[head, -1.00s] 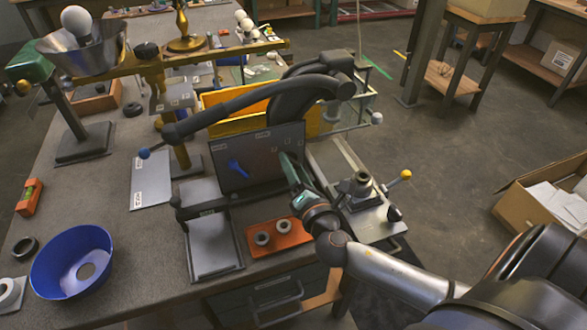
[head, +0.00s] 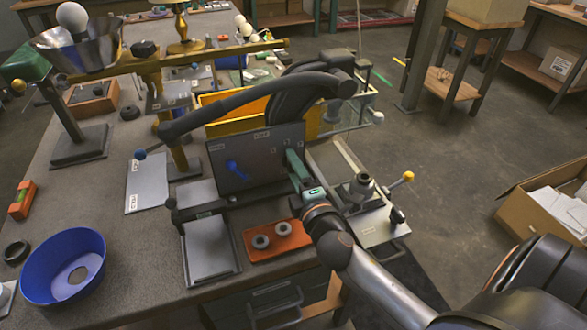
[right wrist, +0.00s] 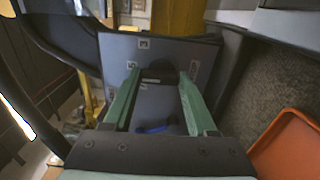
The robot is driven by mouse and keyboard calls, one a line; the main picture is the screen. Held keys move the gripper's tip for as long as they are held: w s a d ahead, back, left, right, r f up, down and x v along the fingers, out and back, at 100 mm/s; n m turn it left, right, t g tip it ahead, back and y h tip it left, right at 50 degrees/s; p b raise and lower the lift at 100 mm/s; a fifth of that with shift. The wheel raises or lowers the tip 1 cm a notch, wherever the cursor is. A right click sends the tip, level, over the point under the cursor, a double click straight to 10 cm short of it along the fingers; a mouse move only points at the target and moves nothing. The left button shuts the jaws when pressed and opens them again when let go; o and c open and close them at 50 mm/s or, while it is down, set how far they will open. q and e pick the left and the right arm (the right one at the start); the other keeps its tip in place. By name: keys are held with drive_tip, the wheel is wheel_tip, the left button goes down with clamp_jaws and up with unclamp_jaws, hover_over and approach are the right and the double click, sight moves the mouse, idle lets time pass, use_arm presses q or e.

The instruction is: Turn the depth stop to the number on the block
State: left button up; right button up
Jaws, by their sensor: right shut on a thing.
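A dark upright panel (head: 270,150) with small white number labels stands on the machine at mid-bench, and a blue pointer (head: 237,171) lies across its face. My right gripper (head: 290,160) reaches the panel's right side. In the right wrist view its green fingers (right wrist: 158,75) are on either side of a black knob (right wrist: 160,72) in front of the panel (right wrist: 193,55), shut on it. The blue pointer (right wrist: 155,128) shows below the knob. The labels are too small to read surely, and I cannot make out a number on a block. My left gripper is out of view.
An orange tray (head: 290,245) with two grey rings sits just below my right gripper. A long black curved lever (head: 240,100) arches over the panel. A blue bowl (head: 35,270) is at the left front. A yellow bin (head: 225,122) stands behind the panel.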

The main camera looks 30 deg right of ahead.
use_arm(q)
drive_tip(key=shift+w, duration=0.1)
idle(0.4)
use_arm(e)
drive_tip(key=o, duration=1)
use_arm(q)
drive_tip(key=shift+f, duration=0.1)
use_arm(e)
drive_tip(key=o, duration=0.4)
drive_tip(key=shift+c, duration=0.2)
drive_tip(key=shift+s, duration=0.1)
drive_tip(key=b+v, duration=0.2)
drive_tip(key=v, duration=0.9)
drive_tip(key=shift+s+a+f+b, duration=0.1)
drive_tip(key=shift+f+b, duration=0.05)
drive_tip(key=shift+b, duration=0.25)
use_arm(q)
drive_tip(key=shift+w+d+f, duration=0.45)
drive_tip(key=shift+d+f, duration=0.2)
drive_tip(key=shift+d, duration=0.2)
use_arm(e)
drive_tip(key=shift+s+a, duration=0.15)
drive_tip(key=shift+s, duration=0.4)
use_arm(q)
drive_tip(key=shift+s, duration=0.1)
